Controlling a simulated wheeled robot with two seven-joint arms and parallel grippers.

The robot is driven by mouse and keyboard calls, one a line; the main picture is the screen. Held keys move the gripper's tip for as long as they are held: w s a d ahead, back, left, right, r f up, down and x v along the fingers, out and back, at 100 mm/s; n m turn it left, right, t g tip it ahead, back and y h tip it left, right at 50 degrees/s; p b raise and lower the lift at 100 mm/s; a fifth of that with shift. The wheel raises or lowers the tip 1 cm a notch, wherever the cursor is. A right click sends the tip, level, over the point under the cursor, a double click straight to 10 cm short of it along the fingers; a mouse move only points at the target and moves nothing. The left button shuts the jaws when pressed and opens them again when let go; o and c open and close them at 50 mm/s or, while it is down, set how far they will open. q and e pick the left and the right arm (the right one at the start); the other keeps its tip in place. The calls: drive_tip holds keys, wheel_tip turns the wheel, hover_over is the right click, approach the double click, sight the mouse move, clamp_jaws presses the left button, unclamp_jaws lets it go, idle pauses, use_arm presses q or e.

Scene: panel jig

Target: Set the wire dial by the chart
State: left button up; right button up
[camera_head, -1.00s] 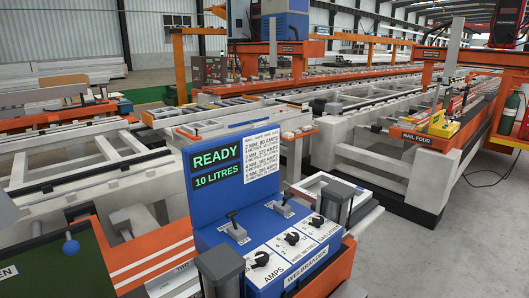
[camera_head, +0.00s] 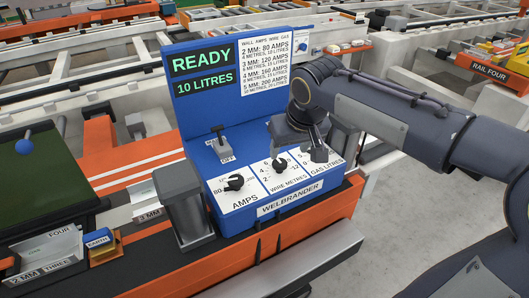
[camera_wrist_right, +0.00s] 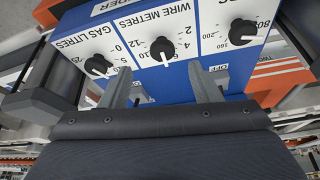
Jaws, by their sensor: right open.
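The blue welder panel (camera_head: 190,116) has a READY / 10 LITRES screen (camera_head: 203,70) and a white chart (camera_head: 264,65) of wall, amps, wire and gas. The wire dial (camera_head: 279,166) is a black knob in the middle of the lower face; it also shows in the right wrist view (camera_wrist_right: 162,48). The amps dial (camera_head: 233,183) is left of it; the gas dial (camera_wrist_right: 97,65) is on its other side. My right gripper (camera_wrist_right: 163,88) is open and empty, its fingers short of the wire dial, which lies between their lines. My left gripper is not in view.
A toggle switch (camera_head: 220,142) stands above the amps dial. A dark grey post (camera_head: 184,205) rises at the panel's left. A 3 MM label (camera_head: 149,214) and a blue EARTH block (camera_head: 98,240) lie further left. An orange beam (camera_head: 285,240) runs below the panel.

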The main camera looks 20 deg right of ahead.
sight(280, 162)
drive_tip(key=x, duration=0.4)
drive_tip(key=w+b+x, duration=0.1)
drive_tip(key=x, duration=0.3)
drive_tip(key=shift+a+r, duration=0.15)
drive_tip(key=shift+s, duration=0.1)
drive_tip(key=c, duration=1)
